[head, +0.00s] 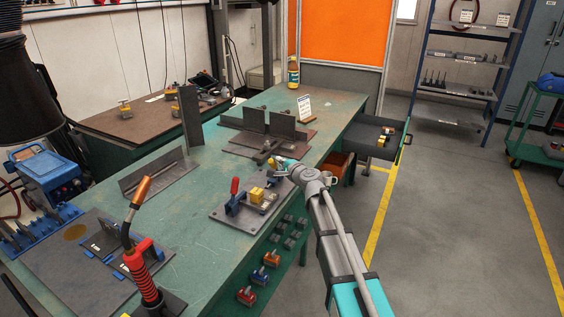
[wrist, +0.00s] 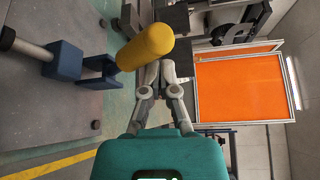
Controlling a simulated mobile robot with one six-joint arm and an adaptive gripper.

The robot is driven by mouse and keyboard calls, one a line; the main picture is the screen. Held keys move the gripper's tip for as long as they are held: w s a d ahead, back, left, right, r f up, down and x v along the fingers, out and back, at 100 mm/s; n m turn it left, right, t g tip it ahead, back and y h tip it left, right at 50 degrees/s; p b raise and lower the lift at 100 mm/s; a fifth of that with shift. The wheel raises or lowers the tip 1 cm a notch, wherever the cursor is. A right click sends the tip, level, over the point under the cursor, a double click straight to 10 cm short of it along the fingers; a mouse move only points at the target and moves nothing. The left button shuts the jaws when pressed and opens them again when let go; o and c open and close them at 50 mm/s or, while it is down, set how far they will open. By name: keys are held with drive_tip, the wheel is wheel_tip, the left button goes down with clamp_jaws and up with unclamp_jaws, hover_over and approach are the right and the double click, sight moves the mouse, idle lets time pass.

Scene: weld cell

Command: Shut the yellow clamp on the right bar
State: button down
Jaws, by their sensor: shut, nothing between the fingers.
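The yellow clamp shows in the wrist view as a thick yellow handle (wrist: 146,47) on a blue body (wrist: 66,62). The picture is turned sideways there, and the handle sticks up from the plate, tilted. In the head view the yellow handle (head: 277,160) is small and partly hidden by my gripper (head: 283,164). In the wrist view my gripper (wrist: 159,68) is shut and empty, its fingertips close beside the free end of the handle. I cannot tell whether they touch. The fixture plate (head: 226,215) also carries a clamp with a red handle (head: 235,186) and a yellow block (head: 257,196).
Grey angle pieces (head: 262,125) stand behind the plate on the green bench (head: 190,235). A welding torch (head: 140,270) stands at front left.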

drive_tip(key=shift+s+a+f, duration=0.1)
drive_tip(key=shift+s+a, duration=0.1)
drive_tip(key=shift+s, duration=0.05)
idle(0.4)
drive_tip(key=w+d+r+p, duration=0.2)
drive_tip(key=w+r+p, duration=0.1)
drive_tip(key=s+d+f+b, duration=0.3)
drive_tip(key=s+d, duration=0.3)
drive_tip(key=s, duration=0.1)
drive_tip(key=shift+d+f+b, duration=0.3)
drive_tip(key=shift+d+b, duration=0.05)
idle(0.3)
drive_tip(key=shift+s, duration=0.1)
